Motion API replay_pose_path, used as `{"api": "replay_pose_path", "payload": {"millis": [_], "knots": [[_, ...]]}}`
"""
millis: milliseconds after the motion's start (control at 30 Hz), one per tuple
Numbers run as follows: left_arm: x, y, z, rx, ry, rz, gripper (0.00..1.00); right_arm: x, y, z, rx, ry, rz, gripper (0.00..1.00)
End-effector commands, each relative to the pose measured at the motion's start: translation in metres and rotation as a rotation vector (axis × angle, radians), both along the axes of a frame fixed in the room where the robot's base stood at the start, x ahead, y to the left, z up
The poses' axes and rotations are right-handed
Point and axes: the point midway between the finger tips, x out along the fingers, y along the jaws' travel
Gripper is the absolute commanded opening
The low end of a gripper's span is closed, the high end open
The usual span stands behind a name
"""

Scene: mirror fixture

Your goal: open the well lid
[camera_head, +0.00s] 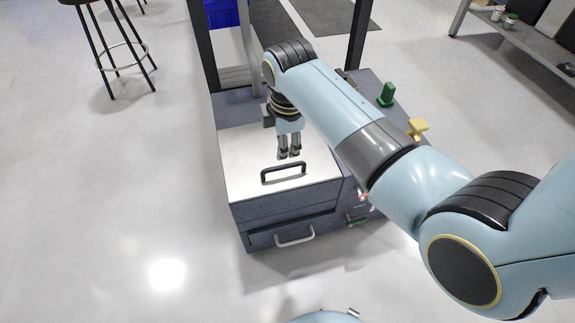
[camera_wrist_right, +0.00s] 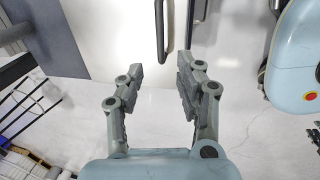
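The well lid (camera_head: 245,160) is a flat white panel on top of a dark blue-grey cabinet, and it lies shut. A black bar handle (camera_head: 284,171) stands near its front edge. My right gripper (camera_head: 289,155) points down over the lid, just behind the handle in the head view. In the right wrist view my right gripper (camera_wrist_right: 160,68) has its fingers apart with nothing between them. The handle (camera_wrist_right: 162,32) shows beyond the fingertips there, with the white lid (camera_wrist_right: 95,35) beside it. I cannot tell the exact height above the lid. My left gripper is not in view.
The cabinet front (camera_head: 285,209) has a drawer with a pale handle (camera_head: 295,236). A green piece (camera_head: 387,94) and a yellow piece (camera_head: 418,127) stand on the cabinet's right side. Dark posts (camera_head: 357,35) rise behind. A stool (camera_head: 112,55) stands far left; the left floor is clear.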

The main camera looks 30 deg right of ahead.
Motion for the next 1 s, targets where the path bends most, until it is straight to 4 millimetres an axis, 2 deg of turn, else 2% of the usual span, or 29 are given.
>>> {"api": "replay_pose_path", "payload": {"millis": [167,267,500,700,967,1000], "knots": [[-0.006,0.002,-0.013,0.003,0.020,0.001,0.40,0.004,-0.002,-0.028,-0.001,0.004,-0.001,0.36],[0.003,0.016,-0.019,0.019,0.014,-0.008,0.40,0.007,-0.003,-0.051,0.000,0.006,-0.001,0.36],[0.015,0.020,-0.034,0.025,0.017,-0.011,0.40,0.015,-0.005,-0.092,-0.001,0.004,-0.001,0.36],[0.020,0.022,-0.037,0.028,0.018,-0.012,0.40,0.019,-0.006,-0.105,0.000,0.002,-0.001,0.36],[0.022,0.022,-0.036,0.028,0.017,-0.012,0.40,0.019,-0.006,-0.104,-0.001,0.000,-0.002,0.36],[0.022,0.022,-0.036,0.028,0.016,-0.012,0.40,0.019,-0.006,-0.104,-0.001,0.000,-0.002,0.33]]}}
